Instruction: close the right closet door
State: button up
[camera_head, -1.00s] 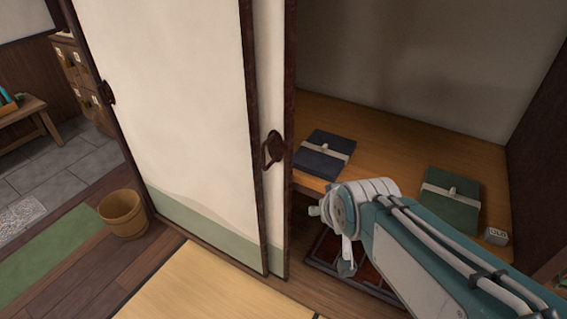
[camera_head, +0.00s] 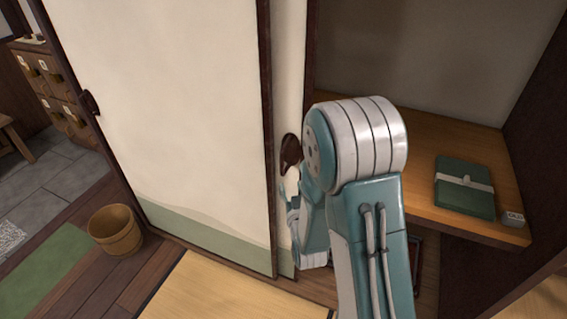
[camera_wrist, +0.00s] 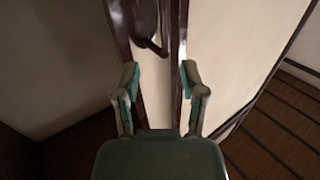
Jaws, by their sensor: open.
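The right closet door (camera_head: 288,75) is a cream panel with a dark frame, set mostly behind the left door (camera_head: 165,110). Its dark handle (camera_head: 290,152) shows just left of my arm's elbow. The right part of the closet stands open. In the head view my arm hides most of my gripper, which is low beside the door. In the wrist view my gripper (camera_wrist: 159,78) is open and empty, its fingers spread to either side of the door's dark frame and pale strip. The handle (camera_wrist: 150,30) is just beyond the fingertips. I cannot tell whether they touch the door.
A wooden bucket (camera_head: 116,231) stands on the floor at left. Tatami (camera_head: 225,290) lies in front of the doors.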

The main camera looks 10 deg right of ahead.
aim_at(283, 165)
jog(key=w, duration=0.9)
jog(key=shift+w+f, duration=0.15)
jog(key=shift+w, duration=0.15)
jog(key=shift+w+a, duration=0.2)
jog(key=shift+w, duration=0.3)
jog(key=shift+d, duration=0.1)
grip_shut()
